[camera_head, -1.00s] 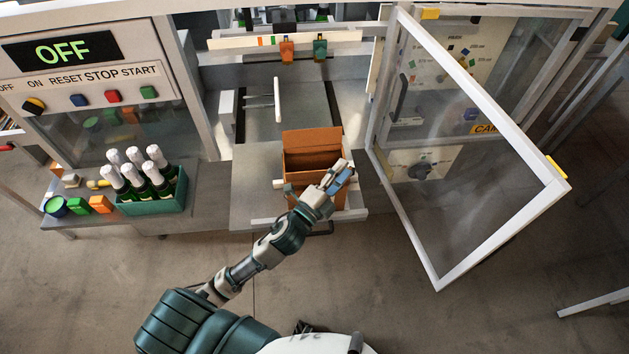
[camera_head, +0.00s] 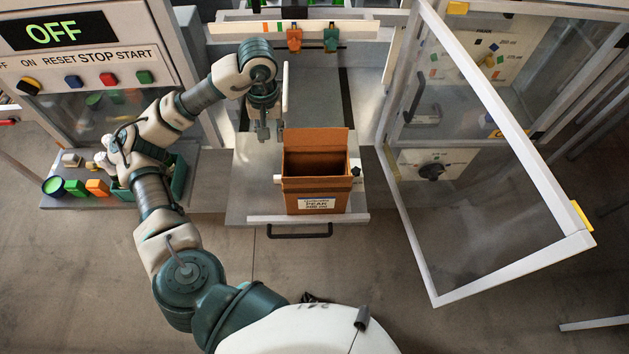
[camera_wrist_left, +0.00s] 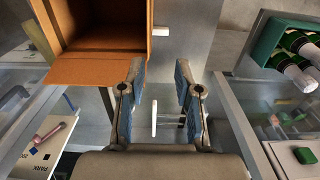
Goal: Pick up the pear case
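The pear case (camera_head: 317,188) is an open orange-brown box with a raised back flap and a white label reading PEAR. It stands on the grey pull-out shelf (camera_head: 245,190) and looks empty inside. In the left wrist view, the case (camera_wrist_left: 95,70) is at the upper left. My left gripper (camera_head: 263,132) hangs behind and to the left of the case, apart from it. In the left wrist view, its two blue-padded fingers (camera_wrist_left: 158,85) are spread with nothing between them. My right gripper is not in view.
The framed clear door (camera_head: 490,150) stands open on the right. A green crate (camera_head: 178,178) with bottles is on the left, partly hidden by my arm; it also shows in the wrist view (camera_wrist_left: 266,38). The control panel (camera_head: 85,60) reads OFF. A dark handle (camera_head: 300,232) is on the shelf front.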

